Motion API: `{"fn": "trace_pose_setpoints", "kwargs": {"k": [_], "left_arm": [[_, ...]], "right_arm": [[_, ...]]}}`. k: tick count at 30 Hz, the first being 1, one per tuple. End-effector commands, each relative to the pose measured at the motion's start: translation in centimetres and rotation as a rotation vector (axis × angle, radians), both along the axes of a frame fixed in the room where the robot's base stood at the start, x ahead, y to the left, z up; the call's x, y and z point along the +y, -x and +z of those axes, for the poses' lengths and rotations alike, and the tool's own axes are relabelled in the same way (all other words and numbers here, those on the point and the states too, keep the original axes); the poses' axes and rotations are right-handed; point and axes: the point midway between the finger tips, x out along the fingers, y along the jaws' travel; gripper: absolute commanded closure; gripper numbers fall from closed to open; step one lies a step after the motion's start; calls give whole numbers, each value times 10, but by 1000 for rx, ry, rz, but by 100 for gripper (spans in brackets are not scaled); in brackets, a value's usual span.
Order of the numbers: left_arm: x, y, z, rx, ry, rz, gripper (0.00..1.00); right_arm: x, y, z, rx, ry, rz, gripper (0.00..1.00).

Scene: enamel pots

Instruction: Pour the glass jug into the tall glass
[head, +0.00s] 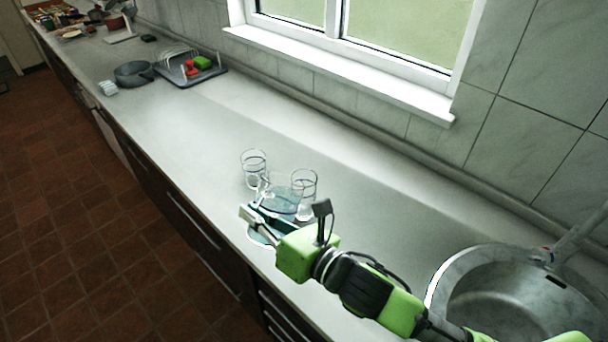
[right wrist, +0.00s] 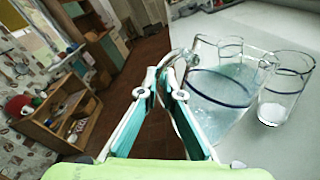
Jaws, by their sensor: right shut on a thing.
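The clear glass jug (head: 283,187), with a blue band, is at the front part of the counter. My right gripper (head: 254,221) is shut on its handle; the right wrist view shows the jug (right wrist: 225,92) just beyond the fingers (right wrist: 168,88). Clear banded glasses stand close by: one glass (head: 254,163) behind and left, another glass (head: 307,181) at the right, near the jug. In the right wrist view a larger-looking glass (right wrist: 286,88) and a glass farther off (right wrist: 230,47) show. Which one is the tall glass, and the jug's exact tilt, I cannot tell. My left gripper is not in view.
A round metal sink (head: 500,300) is at the lower right. A dish rack (head: 190,70) and a grey pan (head: 134,73) stand farther along the counter. The counter (head: 190,120) is clear between them and the glasses. The window wall runs behind.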

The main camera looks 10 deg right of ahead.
Motion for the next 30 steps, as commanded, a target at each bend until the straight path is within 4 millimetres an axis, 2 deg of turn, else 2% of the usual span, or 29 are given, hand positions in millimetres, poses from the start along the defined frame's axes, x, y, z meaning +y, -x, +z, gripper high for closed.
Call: {"fn": "trace_pose_setpoints", "kwargs": {"k": [1, 30], "left_arm": [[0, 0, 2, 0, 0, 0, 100], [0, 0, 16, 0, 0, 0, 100]], "right_arm": [[0, -1, 7, -9, -7, 1, 100], [-9, -10, 23, 69, -83, 1, 100]]}}
